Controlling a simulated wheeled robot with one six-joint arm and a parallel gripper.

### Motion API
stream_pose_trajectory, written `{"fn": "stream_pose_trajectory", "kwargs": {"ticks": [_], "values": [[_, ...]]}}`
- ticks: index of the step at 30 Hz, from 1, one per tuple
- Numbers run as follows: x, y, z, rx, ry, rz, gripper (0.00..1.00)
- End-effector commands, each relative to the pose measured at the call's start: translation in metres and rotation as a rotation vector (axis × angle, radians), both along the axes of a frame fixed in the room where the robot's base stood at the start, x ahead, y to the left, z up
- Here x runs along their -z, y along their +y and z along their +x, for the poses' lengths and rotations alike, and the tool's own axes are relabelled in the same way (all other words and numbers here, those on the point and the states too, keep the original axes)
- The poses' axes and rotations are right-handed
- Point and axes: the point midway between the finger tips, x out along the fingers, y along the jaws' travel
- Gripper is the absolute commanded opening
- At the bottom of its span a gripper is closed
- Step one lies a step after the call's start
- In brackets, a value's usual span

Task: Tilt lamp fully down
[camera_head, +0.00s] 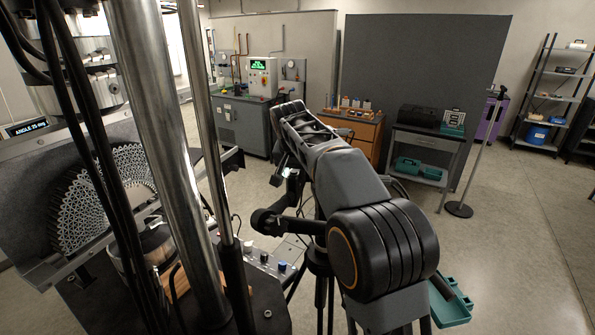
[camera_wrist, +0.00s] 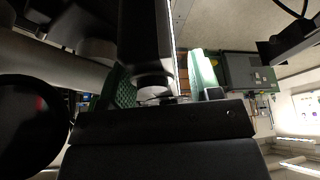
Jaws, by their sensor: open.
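No lamp stands out clearly in the head view. A black tripod (camera_head: 318,262) stands behind my arm, and a dark round-ended part on a bar (camera_head: 265,220) shows beside it; I cannot tell whether these belong to the lamp. In the wrist view a dark upright body (camera_wrist: 147,45) has a bright white strip along its right edge. It may be the lamp. My gripper (camera_head: 290,182) is small and mostly hidden by my arm in the head view. It is open, and nothing is seen held in it. Its contact with anything is hidden.
A machine with a white lattice specimen (camera_head: 95,195) stands at the left, by a small angle display (camera_head: 25,127). A control box with knobs (camera_head: 270,262) sits low nearby. A grey cart (camera_head: 425,143) and a stand (camera_head: 459,208) are behind.

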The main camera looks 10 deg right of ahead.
Motion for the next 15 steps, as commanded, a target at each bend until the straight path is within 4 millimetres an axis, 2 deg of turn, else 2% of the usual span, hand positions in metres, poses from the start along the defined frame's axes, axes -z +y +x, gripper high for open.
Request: {"fn": "stream_pose_trajectory", "kwargs": {"ticks": [11,15], "values": [[0.0028,-0.0004,0.0011,0.0,0.0,0.0,0.56],[0.0026,-0.0005,0.0011,0.0,0.0,0.0,0.43]]}}
